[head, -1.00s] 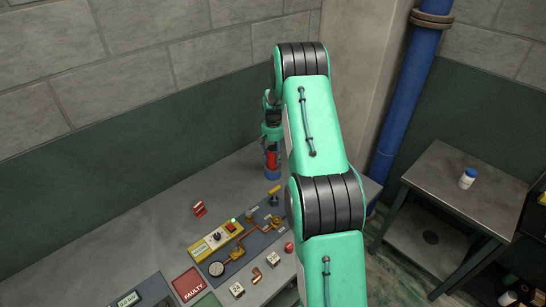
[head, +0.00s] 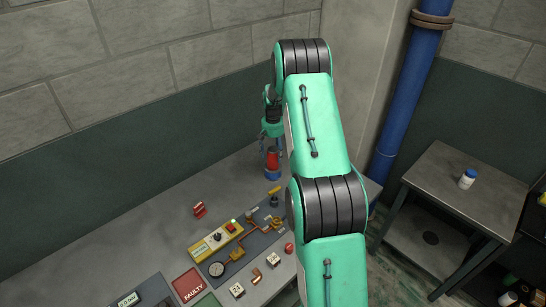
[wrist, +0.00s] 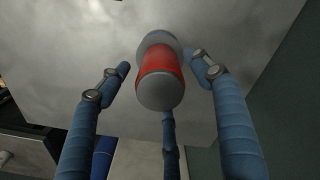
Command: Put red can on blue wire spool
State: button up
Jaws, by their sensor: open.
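The red can (head: 272,160) stands upright on the blue wire spool (head: 272,175) at the far right end of the workbench. In the wrist view the red can (wrist: 160,66) shows its grey top, and a grey round face with a bluish edge lies beyond it, seemingly the spool (wrist: 157,39). My gripper (head: 272,146) is above and around the can, open. In the wrist view my gripper's (wrist: 158,72) blue fingers spread around the can, with gaps at the left and right. Whether the rear finger touches it I cannot tell.
A valve and gauge panel (head: 240,243) lies on the bench in front of the spool. A red tray marked FAULTY (head: 188,285) is nearer. A small red object (head: 199,209) lies left. A side table with a white bottle (head: 467,179) stands right. Bare bench lies left of the spool.

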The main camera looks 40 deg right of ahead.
notch_tip(320, 180, up, 10)
jog(key=shift+f, duration=0.2)
dwell(0.8)
jog(key=shift+a+r, duration=0.3)
jog(key=s+a+r+n+t, duration=0.1)
jog(key=s+a+r+n, duration=0.15)
jog(key=a+r, duration=1.2)
jog(key=s+a+r+n+t, duration=0.1)
jog(key=s+a+r, duration=0.6)
jog(key=a, duration=0.2)
jog(key=s+a+r+n+t, duration=0.1)
jog(key=s+a+r, duration=0.55)
jog(key=a, duration=0.25)
jog(key=s+a+n+t, duration=0.1)
jog(key=s+a, duration=0.3)
jog(key=s, duration=0.3)
jog(key=s+a, duration=0.5)
jog(key=s, duration=0.3)
jog(key=s+a+f+n+t, duration=0.1)
jog(key=s+a, duration=0.4)
jog(key=s, duration=0.2)
jog(key=shift+s+n+t, duration=0.3)
jog(key=shift+s+n, duration=0.05)
